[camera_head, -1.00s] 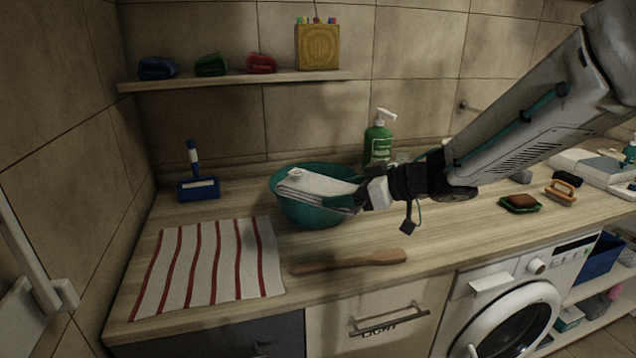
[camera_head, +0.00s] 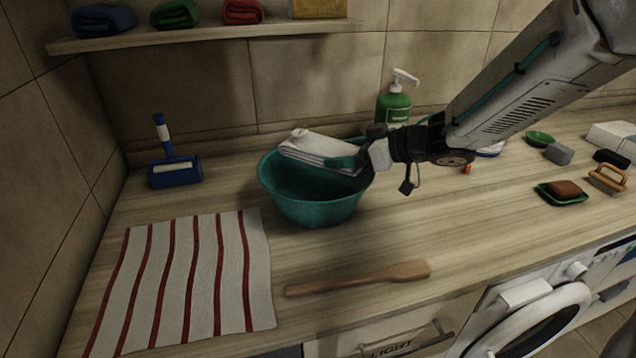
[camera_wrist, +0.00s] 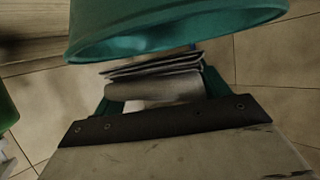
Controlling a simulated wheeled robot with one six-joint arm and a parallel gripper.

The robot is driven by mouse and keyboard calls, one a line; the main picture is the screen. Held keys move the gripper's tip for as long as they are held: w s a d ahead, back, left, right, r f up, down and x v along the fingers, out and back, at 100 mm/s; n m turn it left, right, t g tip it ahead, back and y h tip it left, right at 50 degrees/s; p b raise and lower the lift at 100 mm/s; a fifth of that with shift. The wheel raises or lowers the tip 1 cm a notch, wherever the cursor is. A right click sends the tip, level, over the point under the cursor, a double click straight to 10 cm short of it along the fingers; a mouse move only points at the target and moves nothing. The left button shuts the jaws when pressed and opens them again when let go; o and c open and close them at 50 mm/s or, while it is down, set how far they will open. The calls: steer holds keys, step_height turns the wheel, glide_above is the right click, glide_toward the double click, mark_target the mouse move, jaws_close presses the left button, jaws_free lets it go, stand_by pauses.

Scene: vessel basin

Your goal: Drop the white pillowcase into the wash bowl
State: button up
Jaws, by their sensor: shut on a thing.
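The white pillowcase (camera_head: 314,148) is a folded white bundle over the back right part of the wash bowl's mouth. The wash bowl (camera_head: 312,210) is teal, round and upright on the wooden counter. My gripper (camera_head: 345,163) reaches in from the right and is shut on the pillowcase's right end. In the wrist view the folded pillowcase (camera_wrist: 155,80) sits between the teal fingers (camera_wrist: 160,92), and the bowl (camera_wrist: 170,25) fills the top. The bowl's visible inside is empty. Whether the pillowcase touches the rim is unclear.
A striped cloth (camera_head: 190,275) and a wooden paddle (camera_head: 358,279) lie in front of the bowl. A soap dish (camera_head: 562,194) and brush (camera_head: 607,178) are at right.

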steer(key=shift+f, duration=1.3)
steer(key=o, duration=1.2)
steer(key=v, duration=0.7)
steer(key=shift+s+d, duration=0.25)
steer(key=shift+d, duration=0.05)
steer(key=shift+r, duration=0.2)
